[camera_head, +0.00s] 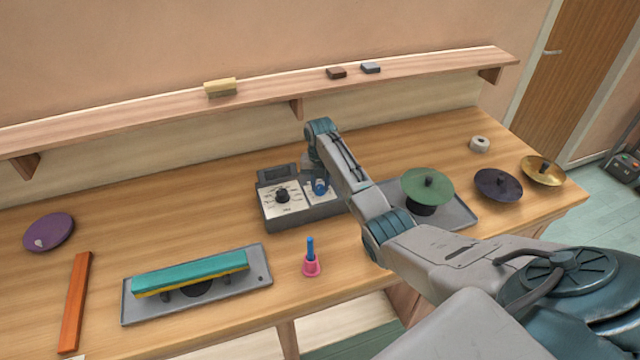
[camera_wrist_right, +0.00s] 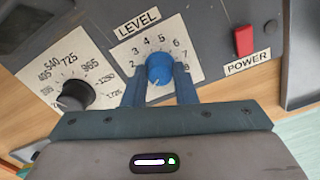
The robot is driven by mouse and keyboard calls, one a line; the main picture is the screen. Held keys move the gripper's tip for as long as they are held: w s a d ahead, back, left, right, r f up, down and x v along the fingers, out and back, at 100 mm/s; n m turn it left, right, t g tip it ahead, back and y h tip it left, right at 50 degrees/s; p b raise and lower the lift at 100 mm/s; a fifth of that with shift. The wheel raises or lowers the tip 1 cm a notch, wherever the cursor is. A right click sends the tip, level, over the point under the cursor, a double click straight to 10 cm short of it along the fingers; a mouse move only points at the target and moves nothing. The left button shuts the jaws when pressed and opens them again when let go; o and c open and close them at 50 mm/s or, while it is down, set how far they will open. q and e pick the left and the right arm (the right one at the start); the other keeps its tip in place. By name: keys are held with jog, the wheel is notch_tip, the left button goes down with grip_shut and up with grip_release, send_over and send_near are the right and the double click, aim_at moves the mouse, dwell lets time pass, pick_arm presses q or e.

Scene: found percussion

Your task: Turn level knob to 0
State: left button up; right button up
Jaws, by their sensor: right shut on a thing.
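The level knob (camera_wrist_right: 160,68) is blue and sits on a white dial on a grey box (camera_head: 313,215). In the wrist view, numbers from 2 to 8 show around its far side; the near part of the dial is hidden by my gripper. A small pale mark shows low on the knob's near side, too small to read surely. My right gripper (camera_wrist_right: 160,90) is shut on the knob, one finger on each side. In the head view the knob (camera_head: 320,188) shows below my wrist. My left gripper is not in view.
A black knob (camera_wrist_right: 76,96) with its own dial is left of the level knob, and a red power switch (camera_wrist_right: 243,41) is right. A pink bell (camera_head: 311,265) stands in front of the box. A green cymbal (camera_head: 427,184) is to the right, a teal-topped bar (camera_head: 190,271) front left.

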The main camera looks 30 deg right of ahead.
aim_at(320, 186)
jog(key=shift+w+r, duration=0.1)
jog(key=shift+r, duration=0.1)
jog(key=o, duration=1)
jog(key=shift+f, duration=0.1)
notch_tip(320, 186, up, 11)
jog(key=b, duration=0.4)
jog(key=shift+f, duration=0.1)
